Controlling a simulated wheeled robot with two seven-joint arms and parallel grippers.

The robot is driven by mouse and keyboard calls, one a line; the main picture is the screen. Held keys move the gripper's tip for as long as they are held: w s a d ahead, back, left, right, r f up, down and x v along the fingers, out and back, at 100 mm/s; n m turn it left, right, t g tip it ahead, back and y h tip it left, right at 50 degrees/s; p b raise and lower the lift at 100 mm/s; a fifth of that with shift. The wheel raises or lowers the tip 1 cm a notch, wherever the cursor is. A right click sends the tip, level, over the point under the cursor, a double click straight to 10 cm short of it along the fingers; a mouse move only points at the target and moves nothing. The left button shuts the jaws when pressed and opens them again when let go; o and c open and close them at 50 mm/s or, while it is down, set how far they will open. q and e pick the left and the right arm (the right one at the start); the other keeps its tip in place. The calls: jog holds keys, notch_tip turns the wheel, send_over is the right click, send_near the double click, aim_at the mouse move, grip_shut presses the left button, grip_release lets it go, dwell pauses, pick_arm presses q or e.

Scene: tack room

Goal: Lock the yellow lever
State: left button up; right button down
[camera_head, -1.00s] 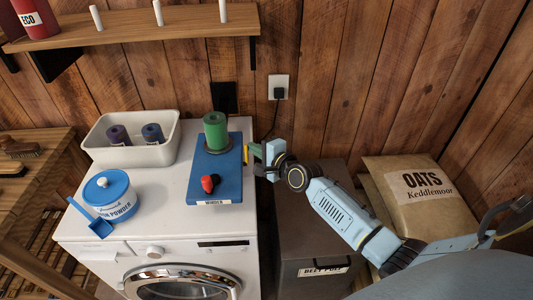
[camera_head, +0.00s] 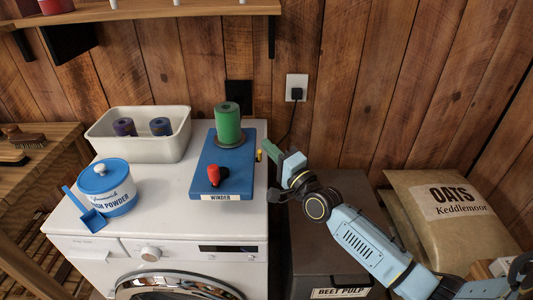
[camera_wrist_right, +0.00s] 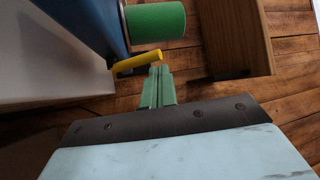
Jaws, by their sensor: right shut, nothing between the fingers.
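The yellow lever (camera_head: 259,156) is a short piece at the right edge of the blue winder board (camera_head: 206,176), which lies on the white washing machine. In the right wrist view the lever (camera_wrist_right: 138,61) is a rod reaching out from the board's edge, its free end close to my fingertips. My right gripper (camera_head: 265,147) is shut and empty, just right of the lever; its green fingers (camera_wrist_right: 160,72) also show in the wrist view. I cannot tell whether they touch the lever. A green spool (camera_head: 228,123) stands on the board, with a red knob (camera_head: 214,174) in front. My left gripper is out of view.
A white bin (camera_head: 137,151) with two dark spools and a blue-and-white powder tub (camera_head: 107,187) stand on the washer (camera_head: 160,211). A dark beet pulp bin (camera_head: 339,268) is under my right arm. A socket (camera_head: 297,88) with a plug is behind.

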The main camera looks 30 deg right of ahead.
jog(key=w+d+r+b, duration=0.1)
jog(key=w+d+r, duration=0.1)
jog(key=d, duration=0.2)
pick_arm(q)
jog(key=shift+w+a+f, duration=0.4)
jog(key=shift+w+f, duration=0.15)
pick_arm(e)
jog(key=f+v, duration=0.2)
jog(key=v, duration=0.8)
jog(key=shift+w+a+f, duration=0.15)
jog(key=shift+f, duration=0.05)
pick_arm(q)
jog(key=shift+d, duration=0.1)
